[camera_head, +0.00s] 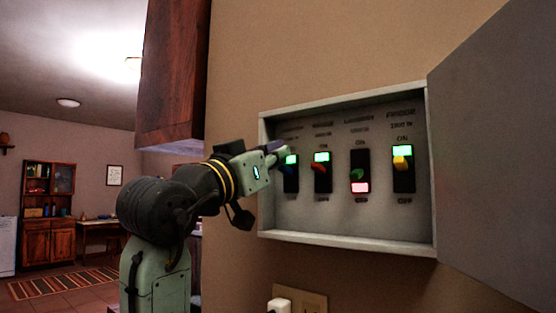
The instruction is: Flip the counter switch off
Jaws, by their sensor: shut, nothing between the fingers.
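An open grey switch box (350,241) on the wall holds a row of switches. The leftmost switch (291,180) has a blue lever and a lit green upper light. The third switch (360,173) has a green lever and a lit red lower light. The rightmost switch (403,172), labelled FRIDGE, has a yellow lever and a green upper light. The other labels are too blurred to read surely. My gripper (281,147) is shut and empty, its tip at the leftmost switch's top; contact is unclear.
The box's grey door (500,150) stands open at the right. A dark wood cabinet (172,75) hangs left of the box, above my arm. A wall outlet (312,301) with a white plug (280,304) sits below the box.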

